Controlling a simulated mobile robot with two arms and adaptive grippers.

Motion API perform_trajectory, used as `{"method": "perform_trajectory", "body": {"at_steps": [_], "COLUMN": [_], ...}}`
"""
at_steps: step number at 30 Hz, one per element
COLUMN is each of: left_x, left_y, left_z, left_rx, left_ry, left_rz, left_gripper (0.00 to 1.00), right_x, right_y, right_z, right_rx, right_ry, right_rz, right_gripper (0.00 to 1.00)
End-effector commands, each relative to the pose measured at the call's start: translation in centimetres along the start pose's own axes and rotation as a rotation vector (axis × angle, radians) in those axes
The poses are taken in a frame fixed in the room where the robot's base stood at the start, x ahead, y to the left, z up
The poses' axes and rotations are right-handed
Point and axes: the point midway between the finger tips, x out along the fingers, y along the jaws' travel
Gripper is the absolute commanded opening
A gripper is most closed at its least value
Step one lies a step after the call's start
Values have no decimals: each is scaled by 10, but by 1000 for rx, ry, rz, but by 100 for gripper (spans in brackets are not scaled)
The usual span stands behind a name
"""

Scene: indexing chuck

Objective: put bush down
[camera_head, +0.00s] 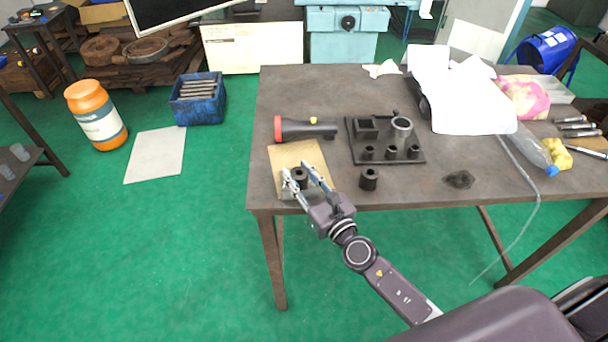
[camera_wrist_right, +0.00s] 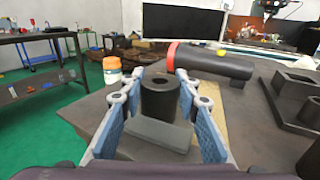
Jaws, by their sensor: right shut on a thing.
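My right gripper (camera_head: 296,170) reaches over the table's near left corner, its fingers on either side of a dark hollow bush (camera_head: 300,175). It is shut on this bush, which stands upright between the fingertips in the right wrist view (camera_wrist_right: 160,99). A grey block (camera_wrist_right: 150,132) is directly beneath the bush; I cannot tell whether they touch. A tan sheet (camera_head: 312,155) lies around that spot. A similar dark bush (camera_head: 369,179) stands alone to the right. My left gripper is not in view.
A dark fixture plate (camera_head: 376,157) with a ring, a square block and several small bushes lies right of the gripper. A black and red torch-like tool (camera_head: 304,129) lies behind it. White paper (camera_head: 465,104) and clutter cover the table's right side.

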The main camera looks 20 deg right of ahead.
Motion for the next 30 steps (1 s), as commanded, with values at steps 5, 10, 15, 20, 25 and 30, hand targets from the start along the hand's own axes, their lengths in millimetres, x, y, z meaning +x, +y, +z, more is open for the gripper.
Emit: {"method": "perform_trajectory", "body": {"at_steps": [5,10,15,20,25,30], "left_x": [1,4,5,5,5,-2], "left_y": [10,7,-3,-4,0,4], "left_z": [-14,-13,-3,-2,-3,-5], "left_rx": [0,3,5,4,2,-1], "left_ry": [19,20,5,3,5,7], "left_rz": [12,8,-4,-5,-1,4], "left_gripper": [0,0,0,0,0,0], "right_x": [0,0,-1,-1,-1,-1], "right_y": [2,2,2,2,2,2], "right_z": [0,-3,-6,-5,-5,2], "right_rx": [-1,0,-1,-1,-1,-1], "right_ry": [-3,-3,0,0,0,0], "right_rz": [-1,0,0,0,0,0], "right_gripper": [0,0,37,47,47,47]}}
